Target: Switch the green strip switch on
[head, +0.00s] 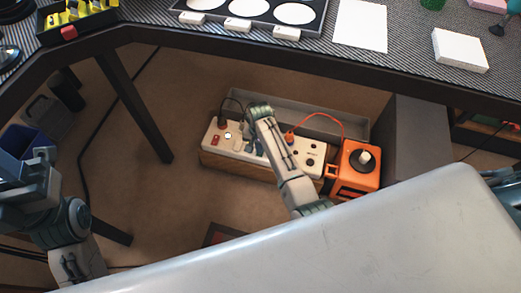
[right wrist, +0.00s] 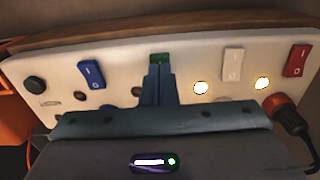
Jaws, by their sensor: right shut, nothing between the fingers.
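The green switch (right wrist: 159,58) sits on the white panel of the power strip (right wrist: 190,65), seen in the right wrist view. My right gripper (right wrist: 158,68) is shut and empty, its fingertips at the green switch's near edge and covering part of it. Whether they touch it I cannot tell. A round spot (right wrist: 137,92) beside the fingers is dark. In the head view the strip (head: 208,138) lies below the desk, and my right arm reaches across it, hiding its middle. My left gripper (head: 25,170) is at the left edge, its jaws unclear.
Blue (right wrist: 91,74), white (right wrist: 233,64) and red (right wrist: 297,60) switches flank the green one. Two lamps (right wrist: 201,88) (right wrist: 262,83) are lit. A red-orange plug (right wrist: 288,112) sits at the right. An orange device (head: 352,180) stands beside the strip, under the desk edge (head: 250,62).

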